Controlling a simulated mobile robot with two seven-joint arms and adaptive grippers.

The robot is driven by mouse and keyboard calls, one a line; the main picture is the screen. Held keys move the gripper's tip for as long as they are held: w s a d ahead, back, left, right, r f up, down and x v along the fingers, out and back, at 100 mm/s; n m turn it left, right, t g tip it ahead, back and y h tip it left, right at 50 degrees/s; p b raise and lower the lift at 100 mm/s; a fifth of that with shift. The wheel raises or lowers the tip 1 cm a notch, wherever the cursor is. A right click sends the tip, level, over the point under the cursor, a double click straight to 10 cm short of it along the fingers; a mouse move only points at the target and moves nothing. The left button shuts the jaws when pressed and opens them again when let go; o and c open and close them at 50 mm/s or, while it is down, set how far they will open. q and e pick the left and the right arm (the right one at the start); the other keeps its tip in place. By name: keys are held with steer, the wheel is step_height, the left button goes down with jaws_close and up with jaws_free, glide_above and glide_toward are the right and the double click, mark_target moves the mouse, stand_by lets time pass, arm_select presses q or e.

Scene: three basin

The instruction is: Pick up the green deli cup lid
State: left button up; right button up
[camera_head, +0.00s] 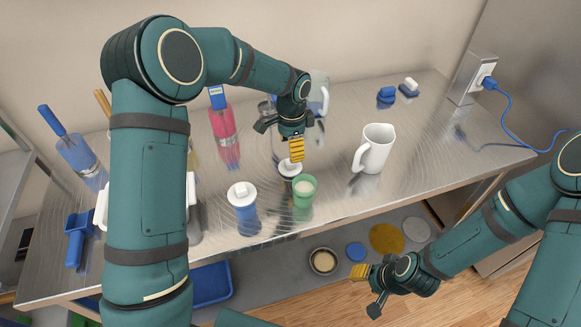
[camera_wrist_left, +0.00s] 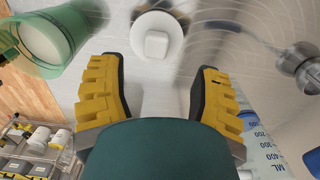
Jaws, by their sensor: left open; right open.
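The green deli cup (camera_head: 304,192) stands near the table's front edge with no lid on it; it is also at the upper left of the left wrist view (camera_wrist_left: 62,40). A round white lid (camera_head: 289,168) with a raised square knob lies on the table just behind and left of the cup. In the left wrist view the lid (camera_wrist_left: 157,46) is centred beyond the fingertips. My left gripper (camera_head: 296,150) is open and empty, above the lid and apart from it. My right gripper (camera_head: 361,273) is open and empty, low in front of the table.
A blue cup with a similar white lid (camera_head: 242,196) stands to the left. A white mug (camera_head: 374,148) is to the right, a pink bottle (camera_head: 224,125) behind left, and a clear pitcher (camera_head: 319,92) behind. The table's right side is mostly clear.

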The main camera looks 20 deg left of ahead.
mark_target(290, 162)
arm_select(q)
steer(key=shift+s+a+f+b, duration=0.15)
steer(key=shift+s+f, duration=0.1)
steer(key=shift+f, duration=1.2)
steer(key=shift+s+f+b, duration=0.15)
steer(key=shift+s+f, duration=0.05)
steer(key=shift+f, duration=1.2)
steer(key=c, duration=0.9)
